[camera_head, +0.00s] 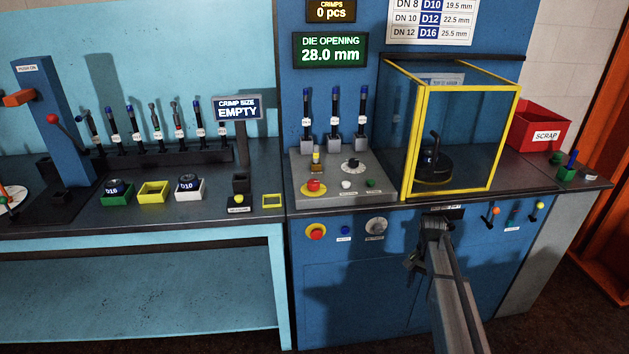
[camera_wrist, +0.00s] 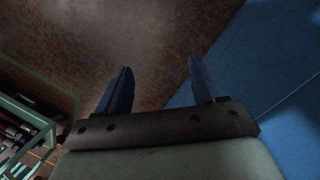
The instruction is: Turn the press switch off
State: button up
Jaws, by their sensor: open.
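The blue press cabinet carries a grey rotary switch (camera_head: 376,226) on its front, right of a blue button (camera_head: 344,230) and a red-on-yellow button (camera_head: 316,231). A black rotary knob (camera_head: 353,164) sits on the sloped control panel above. The small labels are too blurred to read, so I cannot tell which one is the press switch. My gripper (camera_head: 411,264) hangs in front of the cabinet, below and right of the grey switch, apart from it. In the wrist view my gripper (camera_wrist: 160,75) is open and empty, with its fingers over the floor and beside the blue cabinet.
A clear guard with a yellow frame (camera_head: 421,140) stands on the bench above my arm. The sloped control panel (camera_head: 378,187) juts out left of it. A red scrap bin (camera_head: 536,126) is at right. Room in front of the cabinet is free.

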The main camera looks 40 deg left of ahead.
jog(key=w+a+r, duration=0.3)
jog(key=a+r, duration=0.7)
jog(key=r, duration=0.1)
notch_tip(320, 180, up, 26)
jog(key=t+y, duration=0.1)
jog(key=t, duration=0.1)
send_over(314, 181)
notch_tip(314, 181, down, 13)
jog(key=shift+s+f, duration=0.1)
jog(key=shift+f, duration=0.1)
jog(key=c, duration=1.1)
